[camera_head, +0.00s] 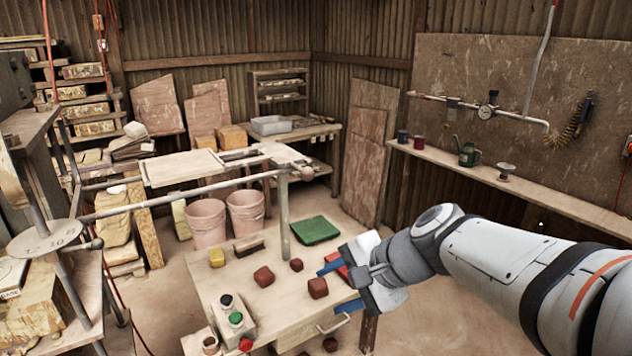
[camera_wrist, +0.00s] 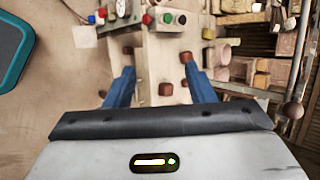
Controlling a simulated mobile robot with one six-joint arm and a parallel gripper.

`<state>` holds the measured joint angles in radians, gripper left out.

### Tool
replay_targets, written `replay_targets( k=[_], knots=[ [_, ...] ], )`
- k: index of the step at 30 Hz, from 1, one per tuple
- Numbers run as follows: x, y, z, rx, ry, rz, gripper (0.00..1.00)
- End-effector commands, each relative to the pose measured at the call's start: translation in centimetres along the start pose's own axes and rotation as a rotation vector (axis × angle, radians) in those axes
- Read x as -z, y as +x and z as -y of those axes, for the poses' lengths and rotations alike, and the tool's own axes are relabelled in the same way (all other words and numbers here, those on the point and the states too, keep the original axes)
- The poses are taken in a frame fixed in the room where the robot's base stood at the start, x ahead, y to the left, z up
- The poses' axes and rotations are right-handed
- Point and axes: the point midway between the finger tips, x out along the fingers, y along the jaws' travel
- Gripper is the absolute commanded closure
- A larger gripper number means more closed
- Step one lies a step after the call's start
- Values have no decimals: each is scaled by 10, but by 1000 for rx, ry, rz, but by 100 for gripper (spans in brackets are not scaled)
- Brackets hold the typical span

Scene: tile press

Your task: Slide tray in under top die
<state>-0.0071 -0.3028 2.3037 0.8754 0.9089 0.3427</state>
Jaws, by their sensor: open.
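My gripper (camera_head: 336,284) is open and empty at the right edge of the wooden work table (camera_head: 225,285). Its two blue fingers point left over the table; in the wrist view they stand apart (camera_wrist: 160,88), with a red-brown block (camera_wrist: 165,89) visible between them, apparently farther off. A pale, flat, tray-like panel (camera_head: 183,168) rests on the raised bench behind, far from my gripper. I cannot tell for sure that it is the tray. No top die can be clearly made out. A thin pale handle (camera_head: 334,324) shows at the table's front right edge.
Several red-brown blocks (camera_head: 264,276), a yellow block (camera_head: 217,257), a brush (camera_head: 250,247) and a flat green item (camera_head: 314,230) lie on the table. A button box (camera_head: 232,316) stands front left. A post (camera_head: 284,215) and a long bar (camera_head: 190,191) cross above. Buckets (camera_head: 245,212) stand behind.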

Motion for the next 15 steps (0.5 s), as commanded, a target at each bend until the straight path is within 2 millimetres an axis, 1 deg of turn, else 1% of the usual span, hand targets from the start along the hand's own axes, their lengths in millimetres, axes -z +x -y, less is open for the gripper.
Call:
replay_targets(
  k=[1, 3, 5, 6, 9, 12, 15],
  knots=[
    [8, 10, 17, 74, 115, 33, 50],
    [17, 16, 48, 188, 286, 87, 50],
    [28, 19, 73, 284, 430, 137, 50],
    [36, 20, 89, 346, 523, 171, 50],
    [60, 19, 124, 488, 735, 258, 50],
    [83, 15, 150, 604, 903, 335, 50],
    [102, 11, 166, 687, 1021, 394, 50]
  ],
)
